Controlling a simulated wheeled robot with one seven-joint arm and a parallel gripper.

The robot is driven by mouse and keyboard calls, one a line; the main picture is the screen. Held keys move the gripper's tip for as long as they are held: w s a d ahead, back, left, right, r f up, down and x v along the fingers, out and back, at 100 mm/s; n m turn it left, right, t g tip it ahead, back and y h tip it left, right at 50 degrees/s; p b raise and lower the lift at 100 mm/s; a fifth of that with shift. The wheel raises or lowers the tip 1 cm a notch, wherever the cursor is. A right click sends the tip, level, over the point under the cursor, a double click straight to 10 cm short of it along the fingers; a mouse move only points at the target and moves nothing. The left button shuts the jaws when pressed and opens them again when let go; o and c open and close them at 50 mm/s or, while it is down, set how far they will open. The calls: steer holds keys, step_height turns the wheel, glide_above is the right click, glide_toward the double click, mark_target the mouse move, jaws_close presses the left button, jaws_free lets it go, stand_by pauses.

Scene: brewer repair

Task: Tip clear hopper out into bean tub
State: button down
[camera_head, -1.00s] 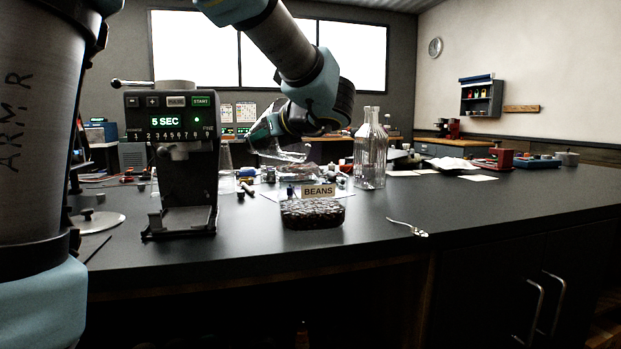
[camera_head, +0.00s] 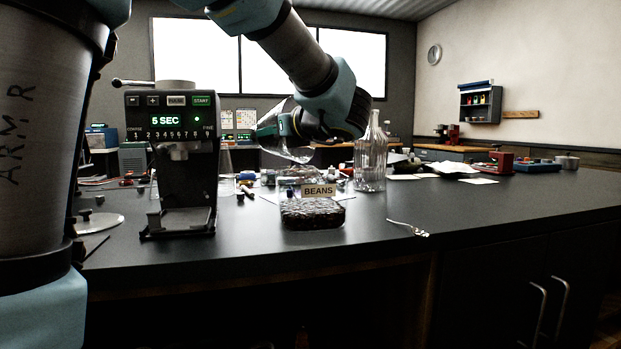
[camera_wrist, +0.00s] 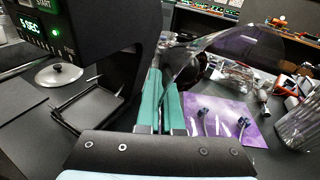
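The clear hopper (camera_head: 298,152) is in my gripper (camera_head: 292,126), tilted and held in the air above the bean tub. In the wrist view the hopper (camera_wrist: 240,48) is a see-through curved shell beyond my teal fingers, which are close together on its edge. I cannot tell whether beans are inside it. The bean tub (camera_head: 312,215) stands on the counter below, dark with beans, under a "BEANS" label (camera_head: 318,190). The hopper is apart from the tub.
The grinder (camera_head: 180,160), showing "5 SEC", stands left of the tub. A tall clear bottle (camera_head: 370,160) stands behind right. A fork (camera_head: 408,228) lies to the right. Small parts and a purple sheet (camera_wrist: 220,118) lie behind. The right counter is mostly bare.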

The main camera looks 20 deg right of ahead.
steer(key=shift+s+d+r+m+t+y+b, duration=0.2)
steer(key=shift+s+d+r+m+t+b, duration=0.15)
steer(key=shift+t+b, duration=0.35)
steer(key=shift+s+d+r+m+t+y+b, duration=0.15)
steer(key=shift+s+d+r+t+y+b, duration=0.2)
steer(key=shift+t+b, duration=0.35)
stand_by(0.4)
steer(key=shift+s+d+r+m+t+b, duration=0.25)
steer(key=shift+s+t+b, duration=0.35)
steer(key=shift+b, duration=0.3)
stand_by(0.3)
steer(key=shift+s+d+r+m+t+b, duration=0.1)
steer(key=shift+s+d+m+t+b, duration=0.5)
steer(key=shift+t+b, duration=0.4)
steer(key=shift+s+d+r+m+t+b, duration=0.1)
steer(key=shift+s+d+m+t+b, duration=0.5)
steer(key=shift+t, duration=0.6)
stand_by(0.6)
steer(key=shift+a, duration=0.15)
stand_by(0.6)
